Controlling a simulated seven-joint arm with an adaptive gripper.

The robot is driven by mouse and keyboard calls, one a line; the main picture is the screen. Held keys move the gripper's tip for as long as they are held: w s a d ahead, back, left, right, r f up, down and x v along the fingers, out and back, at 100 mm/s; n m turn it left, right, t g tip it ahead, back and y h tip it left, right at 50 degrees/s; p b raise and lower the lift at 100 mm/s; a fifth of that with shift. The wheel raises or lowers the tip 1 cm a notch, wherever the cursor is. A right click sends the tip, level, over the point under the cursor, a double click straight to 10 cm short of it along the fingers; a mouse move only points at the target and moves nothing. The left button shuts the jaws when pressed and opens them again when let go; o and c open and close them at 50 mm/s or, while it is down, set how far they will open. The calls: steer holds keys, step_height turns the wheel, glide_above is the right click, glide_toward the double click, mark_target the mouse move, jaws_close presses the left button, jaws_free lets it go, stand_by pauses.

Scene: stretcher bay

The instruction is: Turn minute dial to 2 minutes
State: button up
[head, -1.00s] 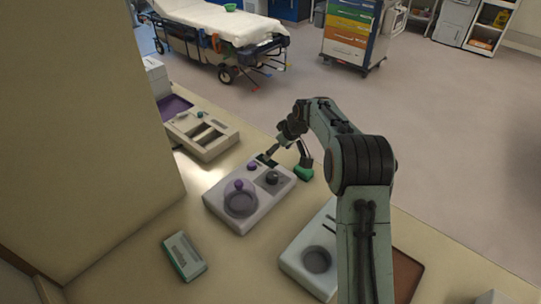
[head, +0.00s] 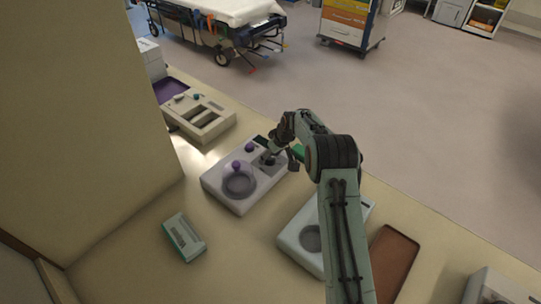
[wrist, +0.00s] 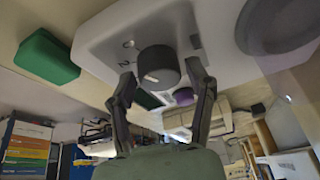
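The minute dial (wrist: 158,67) is a dark round knob on a white device (wrist: 100,40), with printed numbers beside it. "2" is readable, and a short white line shows on the dial's face. My gripper (wrist: 161,72) is open, with one fingertip on each side of the dial; small gaps seem to separate them from it. A purple knob (head: 236,166) and a round bowl-like part are on the device's near side.
A green block (head: 298,152) sits just beyond the device; it also shows in the wrist view (wrist: 45,57). A slotted beige device (head: 225,122) is at the back left. Another white device (head: 295,240) and a brown tray (head: 395,260) are to the right. A small green-and-white box (head: 184,237) lies in front.

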steer(key=c, duration=0.6)
steer(key=shift+c, duration=0.2)
steer(key=shift+n, duration=0.5)
steer(key=n+g+y, duration=0.1)
steer(key=n, duration=0.1)
steer(key=shift+w+d+n, duration=0.1)
steer(key=shift+n, duration=0.3)
steer(key=n+g, duration=0.1)
steer(key=n, duration=0.1)
steer(key=n+g, duration=0.1)
steer(key=n, duration=0.1)
steer(key=shift+f+n+y, duration=0.1)
steer(key=shift+n+y, duration=0.2)
steer(key=shift+n, duration=0.1)
steer(key=o, duration=1.2)
steer(key=shift+c, duration=0.2)
